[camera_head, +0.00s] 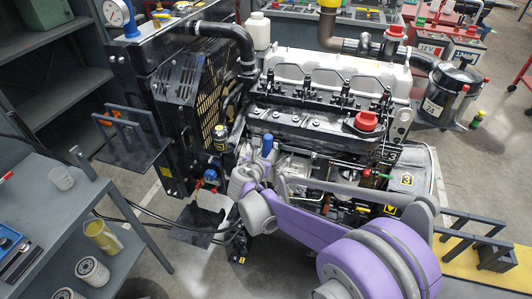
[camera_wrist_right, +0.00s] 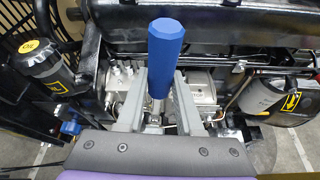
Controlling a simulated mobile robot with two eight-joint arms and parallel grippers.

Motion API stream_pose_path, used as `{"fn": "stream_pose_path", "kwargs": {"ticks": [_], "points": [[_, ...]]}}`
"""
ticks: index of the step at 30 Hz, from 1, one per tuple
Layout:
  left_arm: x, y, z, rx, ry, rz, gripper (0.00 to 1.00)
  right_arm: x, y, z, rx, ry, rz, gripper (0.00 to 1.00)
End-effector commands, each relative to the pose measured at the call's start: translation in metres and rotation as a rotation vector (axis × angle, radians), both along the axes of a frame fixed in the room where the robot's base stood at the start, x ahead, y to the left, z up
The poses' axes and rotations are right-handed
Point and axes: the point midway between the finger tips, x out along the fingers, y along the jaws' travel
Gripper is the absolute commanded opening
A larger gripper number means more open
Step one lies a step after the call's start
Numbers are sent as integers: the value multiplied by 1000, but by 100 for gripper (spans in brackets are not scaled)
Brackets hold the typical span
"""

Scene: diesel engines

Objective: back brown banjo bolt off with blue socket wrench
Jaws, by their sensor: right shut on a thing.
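Metal fittings (camera_wrist_right: 120,76) show just beyond the fingers. I cannot make out the brown banjo bolt or whether the wrench is seated on it. My left gripper is not in view.
The engine block (camera_head: 305,120) with its black pipes lies close beyond the gripper. A radiator with a perforated guard (camera_head: 203,88) stands to the left. A yellow-banded black reservoir (camera_wrist_right: 42,62) and a grey filter (camera_wrist_right: 268,95) flank the gripper. A grey shelf cart (camera_head: 50,215) is at left.

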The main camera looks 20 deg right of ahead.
Motion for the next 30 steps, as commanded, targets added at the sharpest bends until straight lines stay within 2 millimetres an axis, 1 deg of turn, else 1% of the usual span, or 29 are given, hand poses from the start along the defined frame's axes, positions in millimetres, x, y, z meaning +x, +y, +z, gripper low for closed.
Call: {"fn": "stream_pose_path", "kwargs": {"ticks": [5, 17, 26, 30], "points": [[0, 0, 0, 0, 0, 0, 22, -1, 1, 0, 1, -1, 1, 0], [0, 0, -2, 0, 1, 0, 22, -13, 9, 0, 0, -1, 1, 0], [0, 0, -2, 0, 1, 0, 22, -13, 9, 0, 0, -1, 0, 0], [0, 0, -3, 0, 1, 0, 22, -15, 5, -1, 18, -14, 0, 0]]}}
